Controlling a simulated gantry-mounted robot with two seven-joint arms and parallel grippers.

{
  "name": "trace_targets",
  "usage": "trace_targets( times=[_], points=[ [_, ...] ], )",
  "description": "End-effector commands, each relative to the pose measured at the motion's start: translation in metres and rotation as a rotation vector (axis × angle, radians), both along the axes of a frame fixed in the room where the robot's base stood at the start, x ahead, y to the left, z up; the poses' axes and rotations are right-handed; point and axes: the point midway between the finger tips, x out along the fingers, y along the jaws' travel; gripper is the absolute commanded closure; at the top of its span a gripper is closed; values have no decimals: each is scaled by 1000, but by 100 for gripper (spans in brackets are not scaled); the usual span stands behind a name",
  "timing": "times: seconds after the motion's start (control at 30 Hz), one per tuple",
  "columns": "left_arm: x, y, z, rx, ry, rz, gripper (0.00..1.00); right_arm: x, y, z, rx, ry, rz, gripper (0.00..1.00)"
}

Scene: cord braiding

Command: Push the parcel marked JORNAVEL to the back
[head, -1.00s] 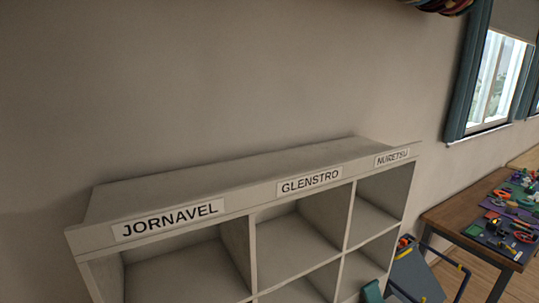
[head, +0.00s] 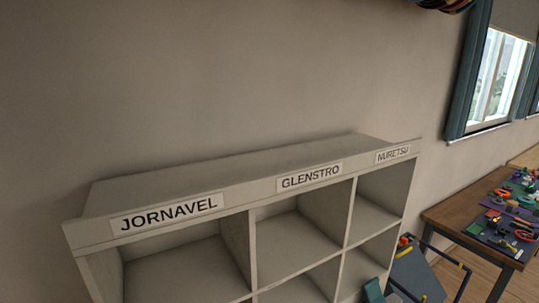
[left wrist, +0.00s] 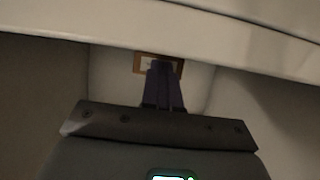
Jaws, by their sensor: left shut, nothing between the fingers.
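The pale shelf unit (head: 240,168) carries a JORNAVEL label (head: 170,215) above its left column; the compartment (head: 185,270) under it shows no parcel in its visible part. In the left wrist view my left gripper (left wrist: 164,68) has its dark purple fingers shut and empty. The fingertips overlap a small brown-edged label (left wrist: 143,63) on a pale surface (left wrist: 198,90), perhaps the parcel's face. Its print is unreadable, and I cannot tell whether the fingers touch it. Neither gripper shows in the head view.
A pale shelf board (left wrist: 90,28) crosses close above the fingers in the left wrist view. GLENSTRO (head: 310,176) and NURETSU (head: 393,154) labels mark the other columns.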

Motion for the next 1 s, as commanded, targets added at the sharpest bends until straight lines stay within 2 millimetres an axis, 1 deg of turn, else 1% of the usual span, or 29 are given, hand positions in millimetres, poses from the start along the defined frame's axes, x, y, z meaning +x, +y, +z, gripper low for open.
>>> trace_targets(
  times=[0.9,1.0],
  points=[
    [18,10,-1,0,0,0,100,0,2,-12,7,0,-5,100],
    [17,10,0,0,1,0,100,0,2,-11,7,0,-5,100]
  ],
)
